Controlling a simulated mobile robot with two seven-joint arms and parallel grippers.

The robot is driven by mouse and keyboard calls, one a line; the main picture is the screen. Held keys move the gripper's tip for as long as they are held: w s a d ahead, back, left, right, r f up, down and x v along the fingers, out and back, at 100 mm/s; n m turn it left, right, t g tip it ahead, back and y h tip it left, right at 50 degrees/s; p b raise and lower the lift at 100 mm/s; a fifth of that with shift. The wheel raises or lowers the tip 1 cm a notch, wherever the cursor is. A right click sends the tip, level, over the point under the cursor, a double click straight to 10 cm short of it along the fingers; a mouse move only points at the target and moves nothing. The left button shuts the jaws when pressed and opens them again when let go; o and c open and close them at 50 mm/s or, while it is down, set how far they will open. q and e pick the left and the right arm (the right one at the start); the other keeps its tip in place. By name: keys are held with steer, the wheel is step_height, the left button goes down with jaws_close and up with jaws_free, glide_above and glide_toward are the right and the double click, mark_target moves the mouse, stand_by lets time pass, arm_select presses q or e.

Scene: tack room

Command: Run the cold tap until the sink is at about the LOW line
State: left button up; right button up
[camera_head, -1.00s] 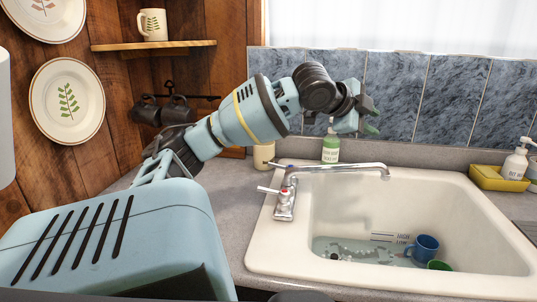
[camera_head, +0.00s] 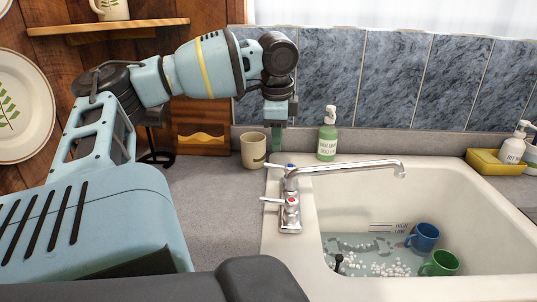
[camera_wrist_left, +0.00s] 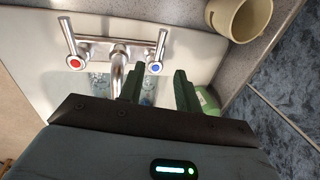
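The cold tap handle (camera_head: 280,165) has a blue mark and sits on the left rim of the sink (camera_head: 470,190); it also shows in the left wrist view (camera_wrist_left: 155,67). My left gripper (camera_head: 277,145) points down just above and behind this handle, apart from it as far as I can tell. Its fingers (camera_wrist_left: 158,88) are open and empty. The red-marked hot handle (camera_head: 291,201) is nearer. No stream shows under the spout (camera_head: 400,171). Shallow foamy water (camera_head: 360,246) covers the sink floor, its edge below the HIGH/LOW marking (camera_head: 389,227). My right gripper is out of view.
A blue mug (camera_head: 424,237) and a green mug (camera_head: 441,262) stand in the water. A cream mug (camera_head: 253,150) and a green soap bottle (camera_head: 327,138) stand close to my left gripper. A yellow holder (camera_head: 488,163) is at right.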

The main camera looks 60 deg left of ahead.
mark_target(277, 166)
arm_select(q)
steer(key=shift+w+a+f, duration=0.15)
steer(key=shift+f, duration=1.1)
steer(key=shift+w+a+f, duration=0.1)
steer(key=shift+a+f, duration=0.1)
steer(key=shift+f, duration=1.1)
steer(key=shift+w+a+f, duration=0.15)
steer(key=shift+f, duration=1.1)
jaws_close()
